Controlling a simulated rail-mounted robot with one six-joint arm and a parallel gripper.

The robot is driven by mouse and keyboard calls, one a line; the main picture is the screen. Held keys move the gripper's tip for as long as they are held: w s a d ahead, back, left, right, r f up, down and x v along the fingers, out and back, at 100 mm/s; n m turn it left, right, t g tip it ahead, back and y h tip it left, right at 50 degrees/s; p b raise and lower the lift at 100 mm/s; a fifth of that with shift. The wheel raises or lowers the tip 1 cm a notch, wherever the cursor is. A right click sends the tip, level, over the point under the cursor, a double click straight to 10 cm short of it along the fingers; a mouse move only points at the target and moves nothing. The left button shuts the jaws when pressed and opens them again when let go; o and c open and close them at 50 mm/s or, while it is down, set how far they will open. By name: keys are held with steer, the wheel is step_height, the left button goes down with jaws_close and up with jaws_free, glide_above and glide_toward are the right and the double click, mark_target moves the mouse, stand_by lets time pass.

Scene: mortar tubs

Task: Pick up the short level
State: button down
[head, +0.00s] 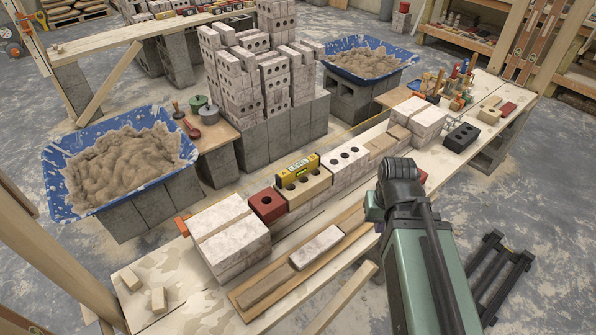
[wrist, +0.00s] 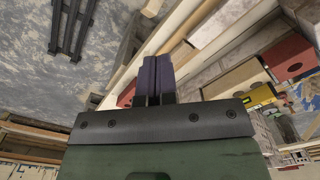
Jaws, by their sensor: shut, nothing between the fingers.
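The short level (head: 298,170) is yellow with dark markings. In the head view it sits on top of the row of bricks, above a tan cored brick (head: 305,187) and just right of a red brick (head: 268,205). In the wrist view a yellow piece at the right, apparently the level (wrist: 262,96), shows near a red brick (wrist: 290,56). My gripper (wrist: 158,62) has its two dark fingers pressed together, empty, and apart from the level. In the head view my arm covers the right front of the bench, and the fingers cannot be made out.
A wooden bench (head: 185,319) carries the brick row and a board with a pale brick (head: 317,247). Blue mortar tubs (head: 62,207) stand on blocks behind, beside a tall brick stack (head: 268,75). A black brick (head: 461,137) lies at right. A dark rack (head: 497,268) lies on open floor.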

stand_by(0.3)
steer(key=c, duration=0.8)
jaws_free()
steer(key=shift+o, duration=0.2)
